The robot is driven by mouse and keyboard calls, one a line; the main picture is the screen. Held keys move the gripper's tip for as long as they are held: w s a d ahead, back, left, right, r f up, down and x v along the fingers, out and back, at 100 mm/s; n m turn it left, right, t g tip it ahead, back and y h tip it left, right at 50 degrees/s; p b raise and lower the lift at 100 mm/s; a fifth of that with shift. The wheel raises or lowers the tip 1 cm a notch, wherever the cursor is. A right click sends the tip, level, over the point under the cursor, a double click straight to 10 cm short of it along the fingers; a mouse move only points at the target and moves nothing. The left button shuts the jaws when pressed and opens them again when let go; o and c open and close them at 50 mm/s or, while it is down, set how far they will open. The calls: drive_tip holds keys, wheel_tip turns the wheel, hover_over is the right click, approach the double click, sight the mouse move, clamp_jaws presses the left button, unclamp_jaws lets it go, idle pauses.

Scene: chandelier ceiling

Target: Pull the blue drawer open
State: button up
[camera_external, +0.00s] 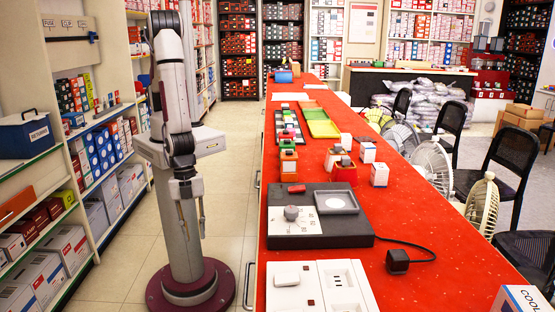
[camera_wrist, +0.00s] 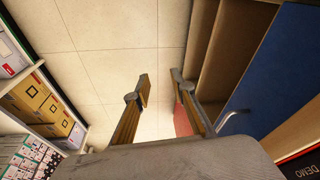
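A blue drawer front (camera_wrist: 275,75) fills much of the right side of the wrist view, with a pale curved handle (camera_wrist: 230,120) near its lower left edge. My gripper (camera_wrist: 163,88) is open and empty, left of the handle and apart from it, with bare floor between its fingertips. In the external view, my gripper (camera_external: 192,232) hangs pointing down beside the red counter (camera_external: 420,250), on its left. The blue front cannot be made out there; the counter's side is seen nearly edge-on, with metal handles (camera_external: 249,286) sticking out.
Brown open compartments (camera_wrist: 218,45) adjoin the blue front, and a dark DEMO panel (camera_wrist: 302,165) is at the lower right. Stocked shelves (camera_wrist: 40,100) stand on the left. The tiled floor (camera_external: 232,160) between shelves and counter is clear around my base.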

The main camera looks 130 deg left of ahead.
drive_tip(key=w+d+f+m+t, duration=0.2)
drive_tip(key=w+f, duration=0.2)
drive_tip(key=f, duration=0.6)
drive_tip(key=m+t, duration=0.8)
drive_tip(key=t, duration=0.4)
approach(247, 281)
drive_tip(key=shift+w+d+f+y, duration=0.15)
drive_tip(key=shift+w+f+y, duration=0.05)
drive_tip(key=shift+w, duration=0.35)
drive_tip(key=shift+w+d+f+y, duration=0.15)
drive_tip(key=shift+w+f+y, duration=0.05)
drive_tip(key=shift+w, duration=0.35)
drive_tip(key=shift+w, duration=0.1)
drive_tip(key=shift+w+f, duration=0.2)
drive_tip(key=shift+w, duration=1.05)
drive_tip(key=shift+w+f, duration=0.2)
drive_tip(key=shift+w, duration=1.05)
drive_tip(key=shift+w+f, duration=0.2)
drive_tip(key=shift+w, duration=1.05)
clamp_jaws()
